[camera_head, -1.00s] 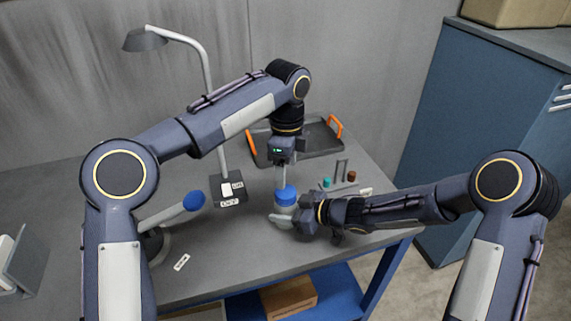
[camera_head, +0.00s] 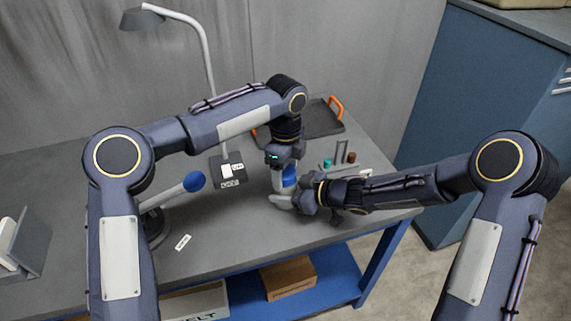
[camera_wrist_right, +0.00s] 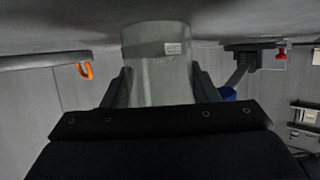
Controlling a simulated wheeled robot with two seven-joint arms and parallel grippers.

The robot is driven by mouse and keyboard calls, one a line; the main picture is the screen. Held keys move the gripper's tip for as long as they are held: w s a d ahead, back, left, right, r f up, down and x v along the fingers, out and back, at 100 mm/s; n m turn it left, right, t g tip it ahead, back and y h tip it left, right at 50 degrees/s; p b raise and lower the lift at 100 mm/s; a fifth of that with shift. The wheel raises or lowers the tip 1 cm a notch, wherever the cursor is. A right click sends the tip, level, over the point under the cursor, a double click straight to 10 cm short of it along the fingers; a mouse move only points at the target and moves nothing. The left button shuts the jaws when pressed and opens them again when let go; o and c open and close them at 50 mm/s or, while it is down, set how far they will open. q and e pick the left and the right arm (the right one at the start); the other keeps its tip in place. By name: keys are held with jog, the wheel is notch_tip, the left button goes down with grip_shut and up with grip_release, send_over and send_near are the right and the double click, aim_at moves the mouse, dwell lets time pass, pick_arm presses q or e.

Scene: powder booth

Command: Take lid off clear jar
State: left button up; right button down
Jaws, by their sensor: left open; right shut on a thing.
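The clear jar (camera_head: 282,192) stands on the grey bench, mostly hidden by my grippers in the head view. In the right wrist view the jar (camera_wrist_right: 160,62) is between the two fingers, with a small pale label on it. My right gripper (camera_head: 287,202) is shut on the jar's body from the right. The blue lid (camera_head: 289,176) is on top of the jar. My left gripper (camera_head: 282,174) points down from above, open, with its fingers at the lid's level. Whether they touch the lid is hidden. The lid does not show in the right wrist view.
A tray with orange handles (camera_head: 322,121) lies behind. A small rack (camera_head: 338,160) with teal and brown pieces is to the right.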

pick_arm(q)
jog(key=c, duration=1)
jog(key=n, duration=0.3)
jog(key=shift+r, duration=0.1)
jog(key=shift+r, duration=0.1)
jog(key=shift+r, duration=0.95)
